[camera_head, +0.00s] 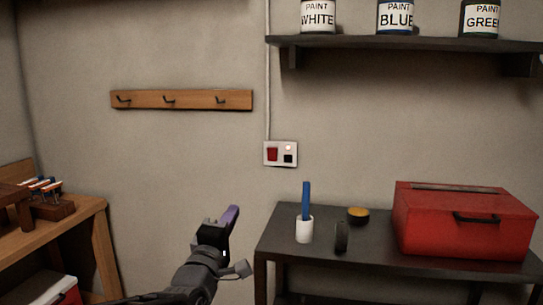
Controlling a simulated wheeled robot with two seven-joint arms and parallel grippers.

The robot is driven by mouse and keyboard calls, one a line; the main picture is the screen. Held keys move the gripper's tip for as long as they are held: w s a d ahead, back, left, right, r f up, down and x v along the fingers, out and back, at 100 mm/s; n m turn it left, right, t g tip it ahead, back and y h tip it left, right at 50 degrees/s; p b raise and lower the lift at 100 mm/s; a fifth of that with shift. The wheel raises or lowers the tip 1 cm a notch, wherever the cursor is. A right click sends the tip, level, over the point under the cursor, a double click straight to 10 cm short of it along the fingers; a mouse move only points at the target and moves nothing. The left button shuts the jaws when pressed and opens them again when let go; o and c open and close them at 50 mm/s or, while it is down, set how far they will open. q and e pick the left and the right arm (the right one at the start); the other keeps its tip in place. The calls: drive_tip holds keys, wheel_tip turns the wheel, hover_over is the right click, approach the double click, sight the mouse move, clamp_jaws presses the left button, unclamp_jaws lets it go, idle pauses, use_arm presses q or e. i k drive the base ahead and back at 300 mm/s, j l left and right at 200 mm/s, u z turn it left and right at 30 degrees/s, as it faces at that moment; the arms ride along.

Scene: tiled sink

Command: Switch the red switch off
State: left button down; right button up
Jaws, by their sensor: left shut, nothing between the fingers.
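The red switch (272,154) is on a white wall plate (280,163), beside a small dark square element with a small light spot above it. The plate is fixed to the wall below a thin vertical conduit. My left gripper (232,215) is shut and empty. It appears below and to the left of the plate in the picture, apart from it, with its fingers pointing up. My right gripper is not in view.
A dark table (370,240) holds a white cup (304,230) with a blue item, a yellow-topped round thing (357,215) and a red toolbox (465,220). A shelf (400,42) with paint cans is above. A hook rack (181,99) hangs left; a wooden bench (85,215) stands far left.

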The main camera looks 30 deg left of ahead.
sight(272, 152)
drive_tip(key=i+j, duration=0.2)
drive_tip(key=i, duration=0.2)
drive_tip(key=i+j, duration=0.25)
drive_tip(key=i, duration=0.15)
